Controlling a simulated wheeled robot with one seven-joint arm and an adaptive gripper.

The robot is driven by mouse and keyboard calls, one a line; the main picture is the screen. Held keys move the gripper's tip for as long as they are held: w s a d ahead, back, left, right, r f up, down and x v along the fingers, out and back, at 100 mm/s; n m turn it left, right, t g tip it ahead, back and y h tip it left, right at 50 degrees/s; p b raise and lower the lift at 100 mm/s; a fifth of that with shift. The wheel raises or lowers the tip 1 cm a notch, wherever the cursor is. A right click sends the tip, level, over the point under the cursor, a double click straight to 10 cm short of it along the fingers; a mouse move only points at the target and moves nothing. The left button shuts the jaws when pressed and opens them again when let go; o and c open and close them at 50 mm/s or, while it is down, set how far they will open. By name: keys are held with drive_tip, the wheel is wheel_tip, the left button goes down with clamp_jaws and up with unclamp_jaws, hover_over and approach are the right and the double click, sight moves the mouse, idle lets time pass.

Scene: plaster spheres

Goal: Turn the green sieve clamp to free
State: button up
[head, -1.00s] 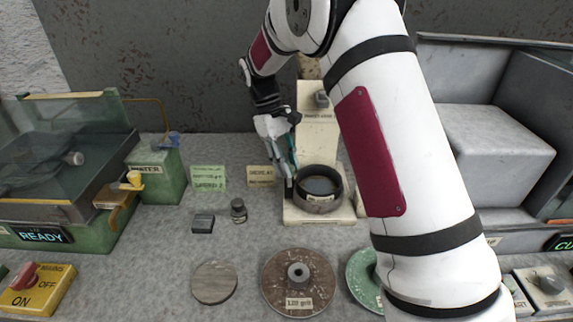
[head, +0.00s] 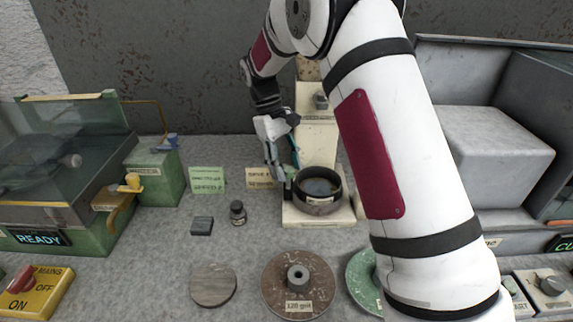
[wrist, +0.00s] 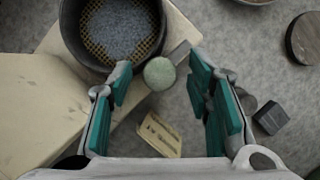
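The green sieve clamp shows in the wrist view as a round, pale green knob (wrist: 159,74) with a short grey bar beside it, next to the rim of the dark sieve (wrist: 68,40). The sieve holds grey grains on a mesh and also shows in the head view (head: 319,202), on a cream base (head: 300,218). My gripper (wrist: 160,80) is open, with one teal-padded finger on each side of the knob and gaps between. In the head view, my gripper (head: 282,162) hangs at the sieve's left side, hiding the clamp there.
A small dark bottle (head: 238,212) and a dark block (head: 202,225) stand left of the sieve. Paper labels (head: 207,180) stand behind them. Discs (head: 326,272) lie in front. A green tank unit (head: 152,180) is at left. My arm covers the right side.

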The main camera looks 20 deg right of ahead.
drive_tip(key=v, duration=1.2)
drive_tip(key=shift+s+r, duration=0.1)
wheel_tip(320, 180, up, 7)
drive_tip(key=m+t, duration=0.1)
drive_tip(key=t, duration=0.1)
hover_over(287, 184)
drive_tip(key=s+r+m+t+y+p, duration=0.15)
drive_tip(key=s+r, duration=0.25)
drive_tip(key=s, duration=0.6)
drive_tip(key=s+f+m+t, duration=0.1)
drive_tip(key=s+f+t, duration=0.1)
drive_tip(key=s, duration=0.8)
drive_tip(key=s+d+f+m+t, duration=0.1)
drive_tip(key=s+f+t, duration=0.2)
drive_tip(key=s, duration=0.6)
drive_tip(key=shift+s+f+m, duration=0.2)
drive_tip(key=shift+s+m, duration=0.15)
